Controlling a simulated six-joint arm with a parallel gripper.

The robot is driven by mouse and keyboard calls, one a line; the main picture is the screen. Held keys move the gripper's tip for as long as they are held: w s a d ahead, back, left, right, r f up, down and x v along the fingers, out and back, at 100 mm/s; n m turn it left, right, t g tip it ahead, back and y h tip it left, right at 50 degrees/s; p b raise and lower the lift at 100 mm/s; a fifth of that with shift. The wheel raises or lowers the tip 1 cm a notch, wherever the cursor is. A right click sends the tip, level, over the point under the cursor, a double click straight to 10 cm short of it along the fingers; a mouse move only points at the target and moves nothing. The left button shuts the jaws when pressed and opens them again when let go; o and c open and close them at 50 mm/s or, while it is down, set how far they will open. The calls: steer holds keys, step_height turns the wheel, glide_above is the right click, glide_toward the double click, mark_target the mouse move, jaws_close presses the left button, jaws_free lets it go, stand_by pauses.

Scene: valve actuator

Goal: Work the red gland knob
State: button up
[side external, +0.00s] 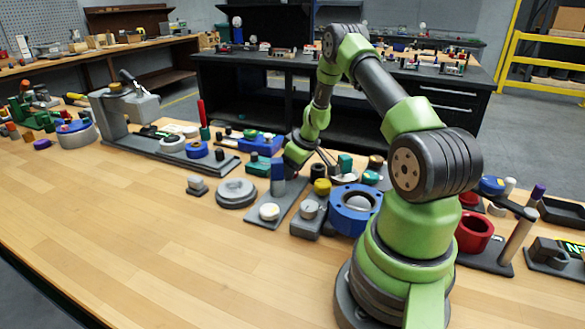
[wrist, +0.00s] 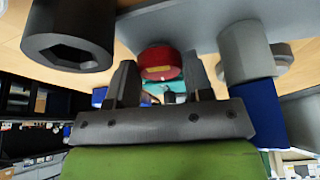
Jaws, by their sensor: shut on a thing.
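The red gland knob (wrist: 160,62) shows in the wrist view as a short round red piece with a paler end face. It sits between the two fingers of my gripper (wrist: 160,80), one finger against each side. My gripper is shut on it. In the side view my gripper (side external: 322,160) is low among the parts on the bench, mostly hidden by my own arm and nearby parts. I cannot make out the red knob there.
In the wrist view a black hex-socketed piece (wrist: 70,35) is close on the left. A grey cylinder (wrist: 245,50) and a blue block (wrist: 258,110) stand close on the right. In the side view, the wooden bench (side external: 150,235) is clear at the front left.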

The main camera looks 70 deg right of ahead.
stand_by(0.3)
steer(key=o, duration=0.9)
steer(key=v, duration=1)
steer(key=shift+a, duration=0.1)
steer(key=shift+w, duration=0.1)
